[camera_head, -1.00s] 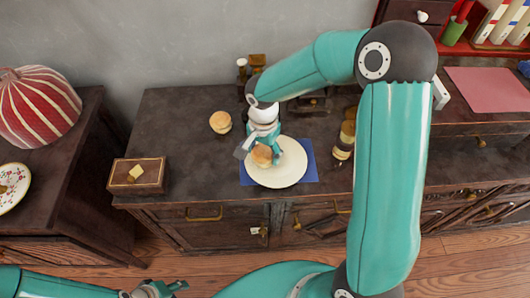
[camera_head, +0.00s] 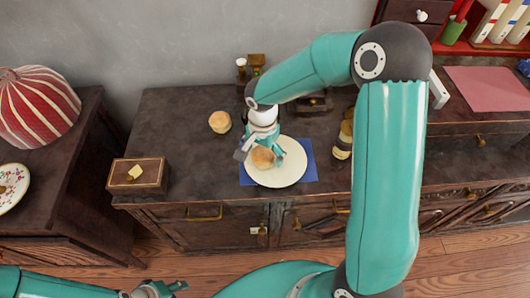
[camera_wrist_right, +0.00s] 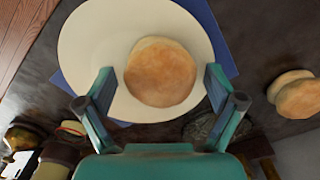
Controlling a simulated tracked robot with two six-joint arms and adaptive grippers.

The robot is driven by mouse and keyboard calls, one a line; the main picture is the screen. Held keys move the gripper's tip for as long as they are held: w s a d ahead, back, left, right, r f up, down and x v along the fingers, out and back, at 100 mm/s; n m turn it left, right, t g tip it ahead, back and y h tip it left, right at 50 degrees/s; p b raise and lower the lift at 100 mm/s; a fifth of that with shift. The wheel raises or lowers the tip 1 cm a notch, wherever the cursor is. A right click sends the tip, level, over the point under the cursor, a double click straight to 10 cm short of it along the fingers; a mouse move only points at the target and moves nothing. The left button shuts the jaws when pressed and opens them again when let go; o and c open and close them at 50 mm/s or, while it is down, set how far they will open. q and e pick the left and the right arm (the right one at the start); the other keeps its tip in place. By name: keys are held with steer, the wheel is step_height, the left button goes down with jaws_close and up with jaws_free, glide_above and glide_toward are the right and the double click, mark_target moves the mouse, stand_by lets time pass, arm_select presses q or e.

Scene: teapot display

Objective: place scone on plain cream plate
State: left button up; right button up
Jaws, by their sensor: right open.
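A round golden scone (camera_head: 263,157) rests on the plain cream plate (camera_head: 293,176), toward its left side. In the right wrist view the scone (camera_wrist_right: 160,72) lies between the two fingers, over the plate (camera_wrist_right: 92,45). My right gripper (camera_head: 262,152) is over the plate, its fingers spread with a gap on each side of the scone; it also shows in the right wrist view (camera_wrist_right: 160,90). A second scone (camera_head: 220,122) sits on the dark cabinet top, left of and behind the plate. My left gripper (camera_head: 160,288) is low at the bottom left, away from the cabinet; its fingers look apart.
A blue mat (camera_head: 309,165) lies under the plate. A wooden box (camera_head: 138,176) stands at the cabinet's left end. Bottles (camera_head: 343,140) stand right of the plate, and more small items stand behind the gripper. The cabinet top left of the plate is mostly clear.

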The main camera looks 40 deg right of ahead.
mark_target(263, 151)
step_height(263, 151, up, 12)
steer(key=shift+p, duration=0.35)
steer(key=shift+w, duration=0.1)
stand_by(0.4)
